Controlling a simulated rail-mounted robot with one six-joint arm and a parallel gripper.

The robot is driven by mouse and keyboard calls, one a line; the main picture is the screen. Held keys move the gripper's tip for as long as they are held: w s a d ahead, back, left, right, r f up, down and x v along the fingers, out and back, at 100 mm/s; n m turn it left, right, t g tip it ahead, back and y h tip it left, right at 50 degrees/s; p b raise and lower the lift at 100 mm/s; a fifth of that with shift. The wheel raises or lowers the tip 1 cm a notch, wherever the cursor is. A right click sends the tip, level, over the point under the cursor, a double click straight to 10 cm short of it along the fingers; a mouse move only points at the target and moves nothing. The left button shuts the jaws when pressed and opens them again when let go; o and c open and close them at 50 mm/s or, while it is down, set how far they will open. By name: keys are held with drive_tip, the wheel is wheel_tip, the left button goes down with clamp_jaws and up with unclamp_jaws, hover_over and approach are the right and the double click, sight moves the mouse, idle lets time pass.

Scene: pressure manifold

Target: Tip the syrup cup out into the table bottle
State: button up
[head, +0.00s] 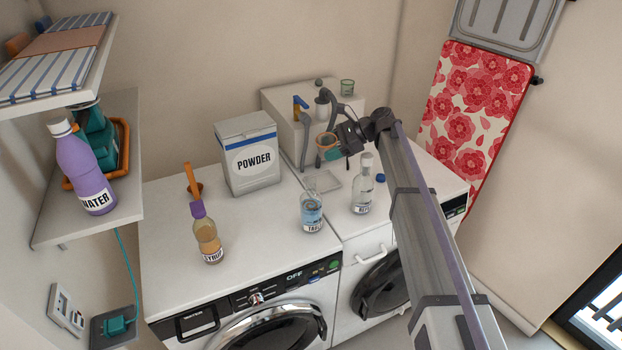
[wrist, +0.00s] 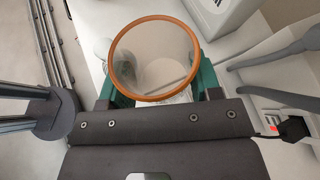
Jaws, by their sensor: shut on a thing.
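A clear cup with an orange rim (head: 326,141) is held in my gripper (head: 330,152), above the back of the right-hand machine. In the wrist view my gripper's teal fingers (wrist: 157,92) are shut on either side of the cup (wrist: 153,50), with its mouth facing the camera. No coloured liquid is clear in it; I cannot tell how full it is. The table bottle (head: 312,213), clear with blue liquid and a partly readable label, stands upright and open on the left machine's right side, apart from the cup and nearer the front.
A clear labelled bottle (head: 362,190) stands to its right, near a blue cap (head: 380,177). A syrup bottle (head: 207,235) with a purple cap and the powder box (head: 248,153) stand left. The left machine's front centre is clear.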

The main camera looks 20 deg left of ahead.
drive_tip(key=shift+w+r+m+g+b, duration=0.15)
drive_tip(key=shift+w+m+g+b, duration=0.2)
drive_tip(key=shift+w, duration=0.2)
drive_tip(key=shift+w+r+m+g+y, duration=0.2)
drive_tip(key=shift+r+m+g+y, duration=0.2)
drive_tip(key=shift+y, duration=0.1)
wheel_tip(320, 180, up, 6)
drive_tip(key=p, duration=0.6)
drive_tip(key=shift+d+r, duration=0.1)
drive_tip(key=shift+r, duration=0.15)
drive_tip(key=shift+f, duration=0.25)
drive_tip(key=shift+f, duration=0.1)
